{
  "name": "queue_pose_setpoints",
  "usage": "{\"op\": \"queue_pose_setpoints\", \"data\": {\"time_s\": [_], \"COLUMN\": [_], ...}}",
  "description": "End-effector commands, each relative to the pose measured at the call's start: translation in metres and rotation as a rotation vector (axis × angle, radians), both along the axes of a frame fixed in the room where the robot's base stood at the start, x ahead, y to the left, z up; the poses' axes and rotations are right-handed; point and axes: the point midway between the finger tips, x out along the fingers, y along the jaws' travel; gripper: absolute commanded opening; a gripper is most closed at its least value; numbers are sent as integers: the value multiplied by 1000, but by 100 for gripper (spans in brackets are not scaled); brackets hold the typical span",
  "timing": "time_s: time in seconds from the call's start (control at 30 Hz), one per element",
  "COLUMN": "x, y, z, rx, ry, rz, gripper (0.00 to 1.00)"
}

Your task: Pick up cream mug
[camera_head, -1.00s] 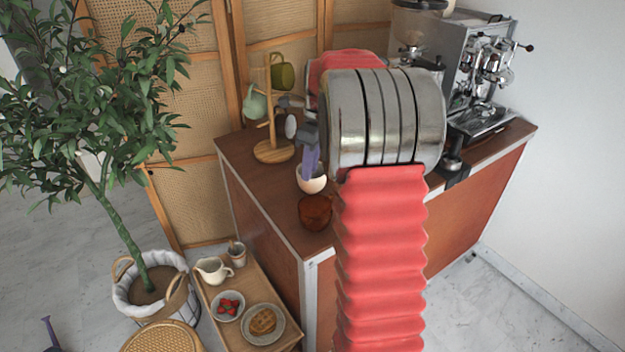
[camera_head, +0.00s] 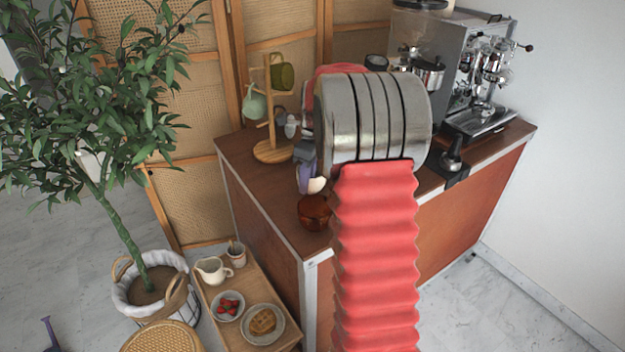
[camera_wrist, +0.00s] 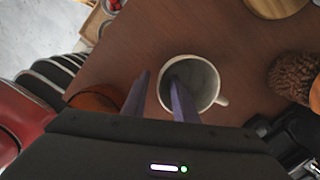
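The cream mug (camera_wrist: 211,68) stands upright on the brown counter in the wrist view, its handle toward the lower right. My gripper (camera_wrist: 160,85) is open, its two purple fingers apart. One finger reaches over the mug's opening and appears to be inside it; the other is outside, left of its wall. I cannot tell whether either touches the mug. In the head view the mug (camera_head: 318,186) shows only in part behind my gripper (camera_head: 306,185).
An amber glass cup (camera_head: 313,213) stands close to the mug, near the counter's front edge. A wooden mug tree (camera_head: 272,151) with hanging mugs stands behind. The espresso machine (camera_head: 470,70) is at the right. A low side table (camera_head: 278,285) holds plates and a pitcher.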

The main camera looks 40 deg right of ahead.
Motion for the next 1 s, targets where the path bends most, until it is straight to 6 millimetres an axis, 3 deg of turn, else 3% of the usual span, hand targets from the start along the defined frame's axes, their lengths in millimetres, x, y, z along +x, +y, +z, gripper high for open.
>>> {"op": "queue_pose_setpoints", "data": {"time_s": [0.17, 0.53, 1.0], "x": [0, 0, 0], "y": [0, 0, 0], "z": [0, 0, 0], "rx": [0, 0, 0], "ry": [0, 0, 0], "rz": [0, 0, 1], "gripper": [26, 1, 0]}}
